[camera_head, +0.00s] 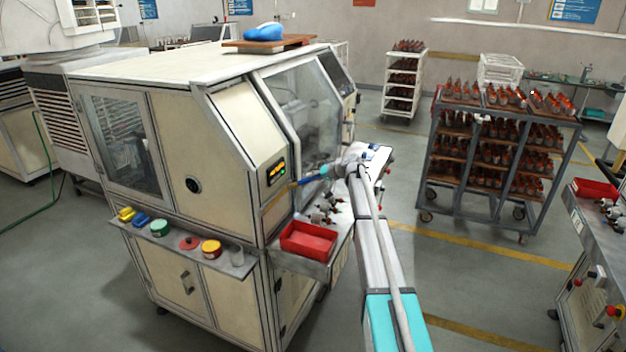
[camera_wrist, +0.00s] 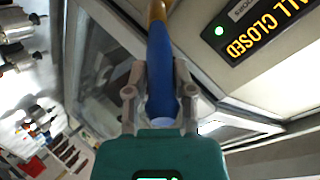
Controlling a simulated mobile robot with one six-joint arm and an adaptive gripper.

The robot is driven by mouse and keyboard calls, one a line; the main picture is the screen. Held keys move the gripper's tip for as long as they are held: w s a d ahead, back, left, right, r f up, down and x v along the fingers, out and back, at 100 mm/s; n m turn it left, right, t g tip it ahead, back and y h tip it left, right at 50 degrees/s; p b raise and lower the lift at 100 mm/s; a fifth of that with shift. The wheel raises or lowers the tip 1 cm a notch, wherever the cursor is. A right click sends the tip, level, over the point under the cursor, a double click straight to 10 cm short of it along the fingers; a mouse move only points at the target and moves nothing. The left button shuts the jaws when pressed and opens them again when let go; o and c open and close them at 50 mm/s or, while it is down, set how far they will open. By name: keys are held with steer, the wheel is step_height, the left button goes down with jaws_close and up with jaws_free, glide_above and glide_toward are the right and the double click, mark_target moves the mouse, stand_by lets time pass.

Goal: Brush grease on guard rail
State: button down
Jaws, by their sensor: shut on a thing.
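My gripper (camera_head: 328,171) is shut on the blue handle of a brush (camera_head: 309,179), in front of the cream machine. In the wrist view the handle (camera_wrist: 160,90) lies between the two grey fingers (camera_wrist: 160,66), and its brownish end (camera_wrist: 157,10) points away, cut off by the top edge. The brush end is near the lit panel (camera_head: 276,172), which reads "ALL CLOSED" in part in the wrist view (camera_wrist: 262,30). The glazed guard door (camera_head: 305,100) is beside the panel. I cannot tell which edge is the guard rail, or whether the bristles touch anything.
A red tray (camera_head: 308,239) and several metal parts (camera_head: 325,208) are on the ledge below my gripper. Tins, including a green one (camera_head: 160,228), stand on the front shelf (camera_head: 225,262). A loaded rack cart (camera_head: 500,150) stands at right, with open floor before it.

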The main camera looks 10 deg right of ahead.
stand_by(0.3)
steer(key=shift+w+d, duration=1.1)
steer(key=shift+w, duration=0.15)
steer(key=shift+a, duration=0.1)
steer(key=shift+s+a, duration=1.05)
steer(key=shift+s, duration=0.3)
steer(key=shift+s+a, duration=0.45)
steer(key=shift+s, duration=0.2)
steer(key=shift+s+a, duration=0.45)
steer(key=shift+s, duration=0.15)
steer(key=shift+s+a, duration=0.1)
